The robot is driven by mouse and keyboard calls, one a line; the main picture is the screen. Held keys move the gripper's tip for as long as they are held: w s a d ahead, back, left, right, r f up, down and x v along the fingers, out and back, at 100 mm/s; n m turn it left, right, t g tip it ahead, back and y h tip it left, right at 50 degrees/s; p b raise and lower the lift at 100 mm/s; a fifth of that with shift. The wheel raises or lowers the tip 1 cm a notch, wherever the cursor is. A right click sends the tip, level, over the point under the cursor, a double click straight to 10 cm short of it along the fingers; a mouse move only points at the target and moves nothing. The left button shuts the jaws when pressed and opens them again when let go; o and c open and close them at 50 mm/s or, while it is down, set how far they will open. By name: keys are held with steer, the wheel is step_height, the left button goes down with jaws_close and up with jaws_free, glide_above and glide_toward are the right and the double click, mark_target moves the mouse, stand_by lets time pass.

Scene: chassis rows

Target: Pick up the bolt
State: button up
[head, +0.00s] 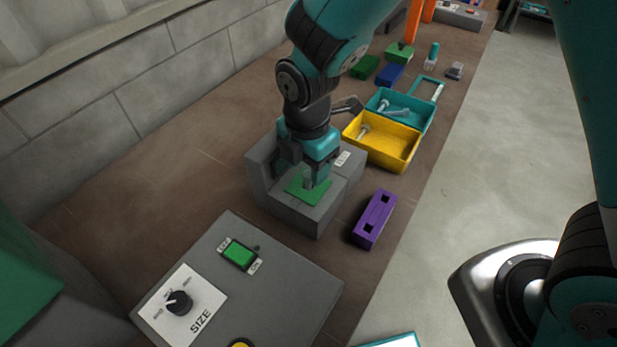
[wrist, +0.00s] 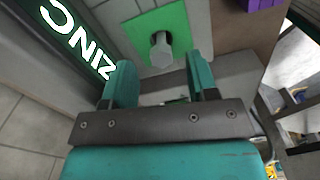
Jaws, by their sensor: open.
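The bolt (wrist: 161,50) is grey with a hexagonal head and stands on a green pad (wrist: 138,27) in the wrist view. In the head view the green pad (head: 296,189) lies on a grey stepped block (head: 330,195), and the bolt is mostly hidden by my gripper. My gripper (wrist: 160,66) is open and empty. Its two teal fingers point toward the pad, with the bolt just beyond the tips and in line with the gap between them. In the head view my gripper (head: 308,172) is low over the block.
A purple block (head: 374,218) lies right of the grey block. A yellow bin (head: 400,154) and a teal bin (head: 428,116) holding bolts stand behind it. A grey control box (head: 290,275) with a SIZE knob and green switch is in front. A wall runs along the left.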

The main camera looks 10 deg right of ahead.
mark_target(308, 174)
steer(key=shift+f, duration=1.55)
jaws_close()
steer(key=shift+r, duration=0.1)
step_height(308, 174, up, 20)
steer(key=b, duration=0.1)
steer(key=shift+d, duration=0.1)
